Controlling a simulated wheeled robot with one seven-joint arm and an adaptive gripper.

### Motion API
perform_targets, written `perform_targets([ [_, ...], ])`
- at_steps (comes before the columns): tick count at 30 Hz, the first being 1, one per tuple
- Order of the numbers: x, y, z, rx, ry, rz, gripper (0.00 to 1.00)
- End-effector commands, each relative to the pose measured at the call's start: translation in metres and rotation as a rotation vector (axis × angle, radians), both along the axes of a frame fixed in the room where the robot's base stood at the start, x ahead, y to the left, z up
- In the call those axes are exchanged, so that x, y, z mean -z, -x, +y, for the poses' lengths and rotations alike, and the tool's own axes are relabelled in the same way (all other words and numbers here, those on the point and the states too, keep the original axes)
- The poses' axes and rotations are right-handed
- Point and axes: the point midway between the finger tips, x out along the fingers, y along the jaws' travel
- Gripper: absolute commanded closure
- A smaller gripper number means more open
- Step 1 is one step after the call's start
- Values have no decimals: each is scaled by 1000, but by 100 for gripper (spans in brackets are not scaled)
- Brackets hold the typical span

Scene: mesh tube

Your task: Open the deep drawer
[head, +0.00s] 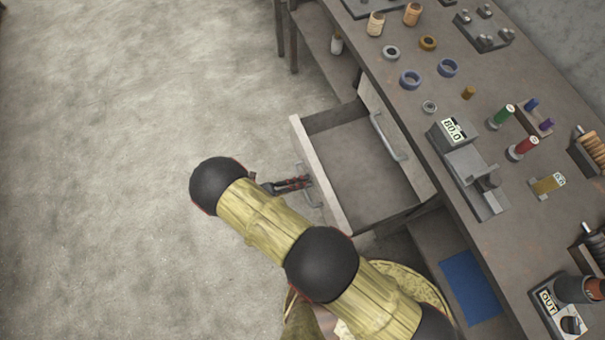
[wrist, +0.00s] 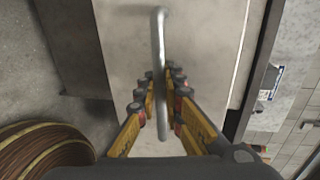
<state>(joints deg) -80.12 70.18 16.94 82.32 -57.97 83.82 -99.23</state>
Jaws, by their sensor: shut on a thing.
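The deep drawer (head: 365,166) is pulled well out from under the workbench, and its empty grey floor shows in the head view. Its front panel (head: 322,176) faces left, with a metal bar handle on the outside. In the wrist view the handle (wrist: 160,60) runs up the middle, between the fingers. My gripper (head: 304,183) is at the drawer front, shut on the handle; it also shows in the wrist view (wrist: 160,92). The fingers hide part of the handle in the head view.
A second bar handle (head: 389,137) shows on a closed front above the drawer's back. The workbench top (head: 400,105) carries spools, rings and a small scale-like device (head: 462,150). A blue mat (head: 470,287) lies on a lower shelf. The floor (head: 130,120) to the left is clear.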

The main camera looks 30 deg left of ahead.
Motion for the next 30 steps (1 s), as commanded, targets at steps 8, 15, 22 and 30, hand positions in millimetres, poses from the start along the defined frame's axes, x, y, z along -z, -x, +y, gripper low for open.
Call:
perform_targets([
  [8, 1, 0, 0, 0, 0, 1, 85],
  [15, 0, 0, 0, 0, -1, 1, 85],
  [22, -21, 0, 1, 0, -1, -1, 85],
  [30, -72, 0, 2, 0, -3, -5, 29],
])
